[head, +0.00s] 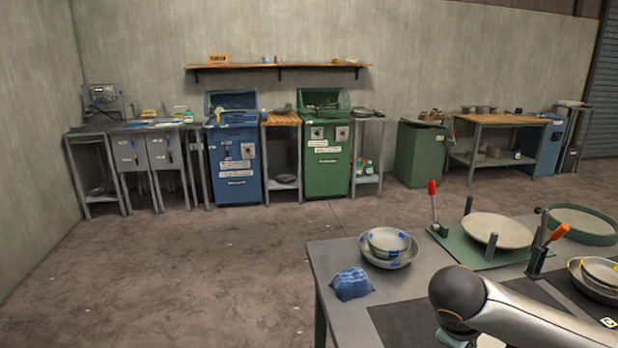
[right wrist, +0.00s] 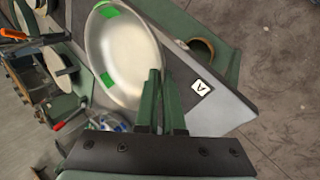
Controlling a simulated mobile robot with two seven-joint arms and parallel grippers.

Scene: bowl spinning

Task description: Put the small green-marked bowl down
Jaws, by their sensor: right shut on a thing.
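The small green-marked bowl (right wrist: 122,60) shows in the right wrist view, pale metal inside with bright green patches on its rim. My right gripper (right wrist: 163,76) is shut on its near rim. The bowl appears above a dark mat and grey table top; I cannot tell whether it touches them. My left gripper is in neither view.
On the workbench (head: 335,254) are blue-marked bowls (head: 388,244), a blue cloth (head: 352,284), a green fixture with a pale disc (head: 497,230) and red-handled lever (head: 433,202), and yellow-marked bowls (head: 600,272). A white "A" label (right wrist: 201,87) lies near the table edge.

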